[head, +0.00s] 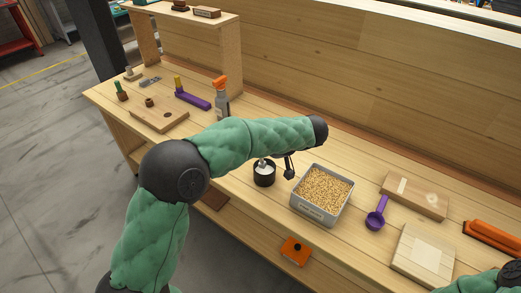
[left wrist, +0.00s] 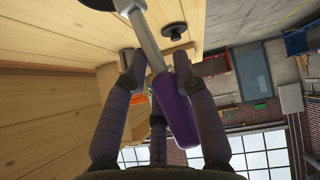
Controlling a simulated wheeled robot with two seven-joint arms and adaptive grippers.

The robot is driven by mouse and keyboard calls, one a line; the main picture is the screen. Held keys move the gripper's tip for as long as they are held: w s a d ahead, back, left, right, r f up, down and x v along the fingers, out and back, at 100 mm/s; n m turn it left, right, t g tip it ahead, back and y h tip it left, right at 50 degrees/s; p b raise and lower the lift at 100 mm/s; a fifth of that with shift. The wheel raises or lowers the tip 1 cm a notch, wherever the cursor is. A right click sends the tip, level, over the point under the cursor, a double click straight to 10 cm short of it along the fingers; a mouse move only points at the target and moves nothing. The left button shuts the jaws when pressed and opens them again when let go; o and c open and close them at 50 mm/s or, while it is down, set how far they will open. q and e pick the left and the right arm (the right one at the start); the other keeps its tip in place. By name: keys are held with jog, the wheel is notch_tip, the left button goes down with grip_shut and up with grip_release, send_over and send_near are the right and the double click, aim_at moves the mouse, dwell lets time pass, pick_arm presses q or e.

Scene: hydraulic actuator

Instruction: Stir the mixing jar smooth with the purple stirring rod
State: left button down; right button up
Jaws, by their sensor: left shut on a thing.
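The mixing jar (head: 264,178) is a small black cup with white contents, standing on the bench just below my left forearm in the head view. A grey metal end (head: 262,163) shows at its mouth. In the left wrist view my left gripper (left wrist: 158,68) is shut on the purple handle of the stirring rod (left wrist: 180,110). The rod's grey metal shaft (left wrist: 148,42) runs up from the fingers to the top edge. In the head view my arm mostly hides this gripper. The rod's depth in the jar cannot be told. My right gripper is out of view.
A grey bin of grain (head: 325,190) stands right of the jar. A purple scoop (head: 376,215) and wooden boards (head: 424,254) lie further right. A spray bottle (head: 221,98) stands behind my arm. An orange piece (head: 295,250) is at the front edge.

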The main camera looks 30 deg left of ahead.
pick_arm(q)
jog(key=shift+r, duration=0.1)
jog(key=shift+r+p, duration=0.9)
jog(key=shift+r, duration=1.55)
